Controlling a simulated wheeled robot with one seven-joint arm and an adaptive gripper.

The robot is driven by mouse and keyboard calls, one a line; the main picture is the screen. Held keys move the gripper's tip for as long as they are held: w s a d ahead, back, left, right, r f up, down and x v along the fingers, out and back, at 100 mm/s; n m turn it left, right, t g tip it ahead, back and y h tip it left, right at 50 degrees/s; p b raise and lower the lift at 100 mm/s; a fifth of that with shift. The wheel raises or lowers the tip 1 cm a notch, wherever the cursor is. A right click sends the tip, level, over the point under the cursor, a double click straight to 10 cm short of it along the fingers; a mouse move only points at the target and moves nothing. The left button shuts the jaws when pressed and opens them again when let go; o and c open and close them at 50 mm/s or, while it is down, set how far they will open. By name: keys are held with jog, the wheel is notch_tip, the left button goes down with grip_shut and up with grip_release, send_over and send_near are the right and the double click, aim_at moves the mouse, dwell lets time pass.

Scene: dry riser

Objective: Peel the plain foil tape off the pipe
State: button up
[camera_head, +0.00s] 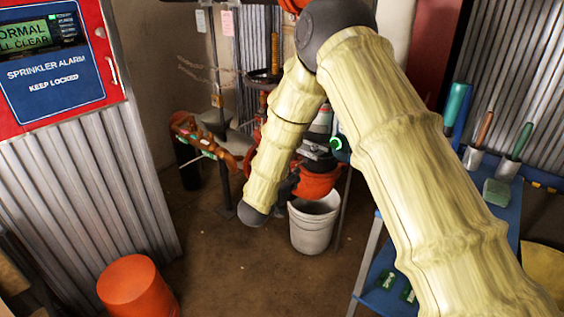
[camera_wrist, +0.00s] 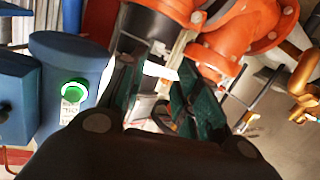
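My gripper (camera_wrist: 160,98) shows in the wrist view with its two dark green-padded fingers spread apart. No held object can be made out between them. Bright white patches show beyond the gap, too unclear to name. Orange flanged pipework (camera_wrist: 240,42) lies just beyond the fingers, at the top and right. In the head view my sleeved arm hides most of the gripper and the pipework behind it. An orange-brown pipe (camera_head: 203,147) with green and pale patches shows left of the arm. I cannot pick out the plain foil tape for certain in either view.
A white bucket (camera_head: 313,228) stands on the floor below my arm. A blue bench (camera_head: 378,284) with tools stands at the right. A blue device with a lit green ring (camera_wrist: 74,91) is left of the fingers.

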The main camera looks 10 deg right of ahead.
jog(key=w+a+r+m+g+h+b, duration=0.1)
jog(key=w+r+m+g+h+b, duration=0.2)
jog(key=r, duration=0.7)
jog(key=w+d+m+t+h, duration=0.1)
jog(key=w+d, duration=0.5)
jog(key=d, duration=0.2)
jog(key=shift+w+b, duration=0.3)
jog(key=shift+b, duration=0.15)
grip_shut()
jog(key=c, duration=0.6)
grip_release()
jog(key=shift+c, duration=0.2)
jog(key=shift+s+a, duration=0.1)
jog(key=shift+a, duration=0.05)
grip_shut()
jog(key=shift+s+a, duration=0.25)
jog(key=shift+a, duration=0.15)
jog(key=p+v, duration=0.2)
jog(key=v, duration=0.5)
jog(key=shift+s+a+f+p, duration=0.2)
jog(key=shift+s+a+p, duration=0.05)
jog(key=shift+p, duration=0.15)
